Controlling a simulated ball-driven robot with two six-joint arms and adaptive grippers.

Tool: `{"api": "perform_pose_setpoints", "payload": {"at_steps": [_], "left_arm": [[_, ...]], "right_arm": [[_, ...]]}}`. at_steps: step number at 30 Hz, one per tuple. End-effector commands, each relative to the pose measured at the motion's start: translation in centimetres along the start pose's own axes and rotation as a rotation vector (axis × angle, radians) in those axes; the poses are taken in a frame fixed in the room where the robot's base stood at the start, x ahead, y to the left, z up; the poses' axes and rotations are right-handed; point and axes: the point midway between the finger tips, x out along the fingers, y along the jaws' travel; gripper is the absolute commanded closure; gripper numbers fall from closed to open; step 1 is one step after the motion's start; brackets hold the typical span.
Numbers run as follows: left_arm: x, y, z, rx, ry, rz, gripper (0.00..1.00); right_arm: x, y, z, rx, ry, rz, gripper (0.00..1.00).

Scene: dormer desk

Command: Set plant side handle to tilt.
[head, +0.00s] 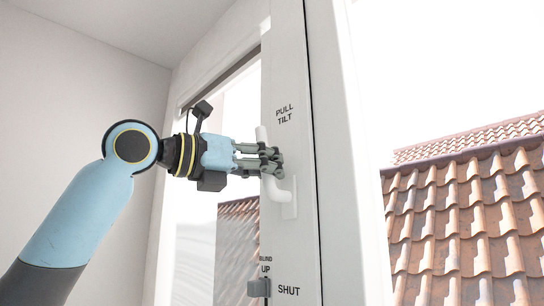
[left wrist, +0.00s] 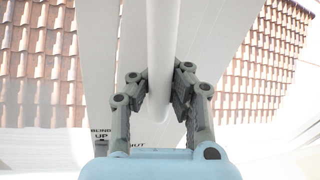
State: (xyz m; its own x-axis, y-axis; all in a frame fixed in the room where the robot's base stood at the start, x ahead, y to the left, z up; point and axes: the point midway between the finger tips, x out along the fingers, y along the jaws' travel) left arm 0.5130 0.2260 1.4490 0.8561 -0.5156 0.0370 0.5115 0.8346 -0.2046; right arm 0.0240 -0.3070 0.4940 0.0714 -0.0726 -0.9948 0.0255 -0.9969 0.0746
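A white window handle (head: 275,191) is mounted on the white frame between the panes. Its grip points upward from its base plate (head: 289,208), towards the printed words PULL TILT. My left gripper (head: 270,162) reaches in from the left and has its fingers around the grip. In the left wrist view, the white grip (left wrist: 162,40) runs between the two fingers (left wrist: 160,88), which appear closed against both its sides. No plant shows in either view. My right gripper is in neither view.
The word SHUT is printed low on the frame (head: 290,250). A small grey blind control (head: 259,287) sits beside it, below BLIND UP. Tiled roofs (head: 465,210) show outside. A bare wall (head: 90,100) is at the left.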

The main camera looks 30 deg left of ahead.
Motion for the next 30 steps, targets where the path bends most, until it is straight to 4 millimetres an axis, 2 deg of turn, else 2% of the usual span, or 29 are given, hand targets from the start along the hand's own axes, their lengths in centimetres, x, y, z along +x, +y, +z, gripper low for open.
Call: {"api": "perform_pose_setpoints", "payload": {"at_steps": [3,12,30], "left_arm": [[0.0,-0.1,0.0,0.072,0.022,0.001,1.0],[0.1,-0.2,0.1,0.191,0.038,0.001,1.0],[0.1,-0.3,0.2,0.2,0.034,-0.002,1.0]], "right_arm": [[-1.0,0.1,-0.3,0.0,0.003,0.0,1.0],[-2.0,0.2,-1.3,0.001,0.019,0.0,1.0],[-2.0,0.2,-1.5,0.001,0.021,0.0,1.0]]}}
